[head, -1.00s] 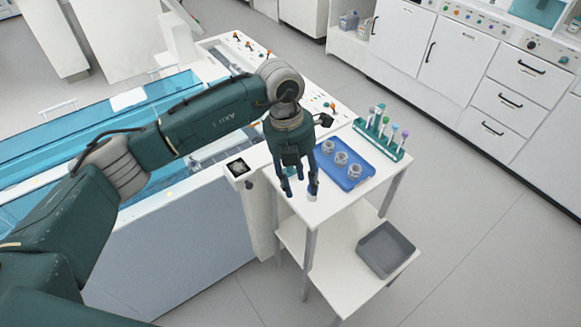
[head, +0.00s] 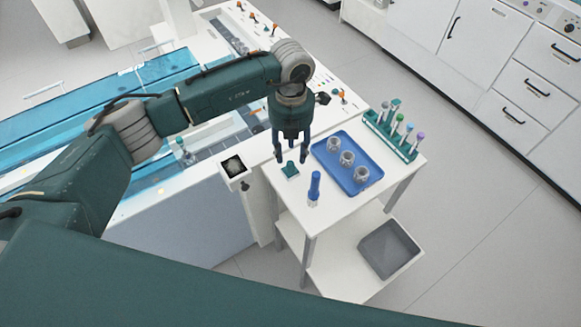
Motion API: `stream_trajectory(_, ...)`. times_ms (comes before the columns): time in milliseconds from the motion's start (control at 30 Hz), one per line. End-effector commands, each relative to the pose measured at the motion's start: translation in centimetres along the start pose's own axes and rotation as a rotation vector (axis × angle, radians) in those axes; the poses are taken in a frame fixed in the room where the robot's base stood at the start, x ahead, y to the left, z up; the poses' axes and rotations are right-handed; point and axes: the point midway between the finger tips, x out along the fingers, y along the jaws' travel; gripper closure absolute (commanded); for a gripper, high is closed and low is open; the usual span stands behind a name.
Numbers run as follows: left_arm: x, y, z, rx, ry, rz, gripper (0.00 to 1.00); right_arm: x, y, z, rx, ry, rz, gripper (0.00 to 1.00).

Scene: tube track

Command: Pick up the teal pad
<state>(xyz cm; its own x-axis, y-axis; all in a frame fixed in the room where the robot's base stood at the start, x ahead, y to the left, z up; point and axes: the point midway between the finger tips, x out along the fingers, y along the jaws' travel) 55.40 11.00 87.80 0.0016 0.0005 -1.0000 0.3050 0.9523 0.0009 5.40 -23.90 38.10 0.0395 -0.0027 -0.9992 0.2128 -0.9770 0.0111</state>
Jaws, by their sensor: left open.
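The teal pad (head: 290,170) is a small dark teal block on the white cart top, near its left edge. My left gripper (head: 292,159) points down just above and behind the pad, with its two fingers apart and nothing between them that I can make out. The fingers appear to stand on either side of the pad; whether they touch it cannot be told. My right gripper is out of view.
A blue-capped tube (head: 314,186) stands upright close in front of the pad. A blue tray (head: 329,158) with three clear jars lies to the right. A teal rack (head: 391,138) holds several tubes. A grey bin (head: 389,249) sits on the lower shelf (head: 330,272).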

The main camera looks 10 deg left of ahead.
Motion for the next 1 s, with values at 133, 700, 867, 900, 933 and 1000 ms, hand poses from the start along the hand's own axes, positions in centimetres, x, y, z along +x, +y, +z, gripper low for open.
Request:
stream_trajectory(133,1.7,-0.1,-0.6,-0.001,0.007,-0.001,0.6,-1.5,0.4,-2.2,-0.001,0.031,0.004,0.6)
stream_trajectory(700,5.1,-0.1,-0.6,0.001,0.001,0.0,0.73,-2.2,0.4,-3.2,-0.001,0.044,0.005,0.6)
stream_trajectory(867,5.1,-0.1,-0.6,0.001,0.001,-0.001,1.0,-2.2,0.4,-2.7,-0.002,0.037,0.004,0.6)
stream_trajectory(900,5.1,-0.1,-0.6,0.001,0.001,-0.001,1.0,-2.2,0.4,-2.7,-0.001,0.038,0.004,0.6)
stream_trajectory(933,5.1,-0.1,-0.6,0.001,0.001,-0.001,1.0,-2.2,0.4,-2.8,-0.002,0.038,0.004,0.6)
stream_trajectory(1000,5.1,-0.1,-0.6,0.001,0.001,-0.001,1.0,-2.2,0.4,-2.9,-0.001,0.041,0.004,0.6)
